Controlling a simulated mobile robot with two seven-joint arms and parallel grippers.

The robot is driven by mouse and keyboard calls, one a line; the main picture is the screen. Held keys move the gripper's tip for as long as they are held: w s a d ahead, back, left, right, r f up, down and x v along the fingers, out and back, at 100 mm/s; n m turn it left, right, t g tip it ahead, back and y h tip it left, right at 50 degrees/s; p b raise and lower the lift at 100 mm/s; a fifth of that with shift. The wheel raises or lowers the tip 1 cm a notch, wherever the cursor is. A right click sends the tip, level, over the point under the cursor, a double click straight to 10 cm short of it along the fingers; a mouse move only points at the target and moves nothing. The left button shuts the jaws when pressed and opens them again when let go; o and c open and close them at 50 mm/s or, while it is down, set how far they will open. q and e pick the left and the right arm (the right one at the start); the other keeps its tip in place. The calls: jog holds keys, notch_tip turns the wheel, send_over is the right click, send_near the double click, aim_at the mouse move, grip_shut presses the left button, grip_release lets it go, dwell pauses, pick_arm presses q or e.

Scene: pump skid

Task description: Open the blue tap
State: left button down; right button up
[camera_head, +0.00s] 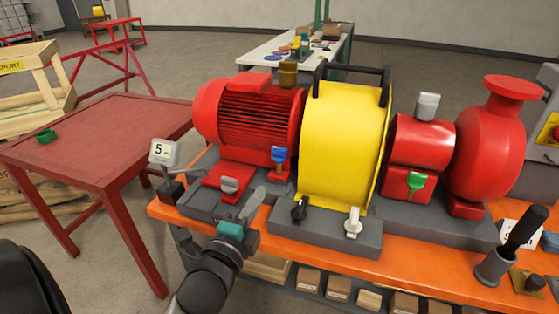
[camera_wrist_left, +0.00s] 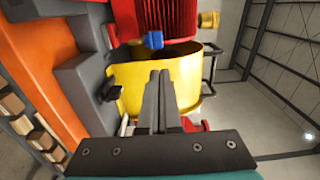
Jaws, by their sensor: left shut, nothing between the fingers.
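The blue tap (camera_head: 279,155) sits on the pump skid at the right foot of the red motor (camera_head: 250,115), left of the yellow guard (camera_head: 343,140). Its blue handle also shows in the left wrist view (camera_wrist_left: 155,40), just beyond the fingertips. My left gripper (camera_head: 258,190) is shut and empty, in front of and below the blue tap and apart from it. In the left wrist view its two fingers (camera_wrist_left: 160,74) lie together, pointing toward the tap. My right gripper is in neither view.
Other taps stand close by: grey (camera_head: 229,185), black (camera_head: 299,208), white (camera_head: 353,222) and green (camera_head: 417,180). The orange bench (camera_head: 430,268) holds the skid. A red table (camera_head: 100,130) is at left.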

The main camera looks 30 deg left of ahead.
aim_at(284, 153)
pick_arm(q)
jog(key=shift+w, duration=0.15)
jog(key=b+x, duration=0.1)
jog(key=x, duration=1.2)
jog(key=shift+w, duration=0.35)
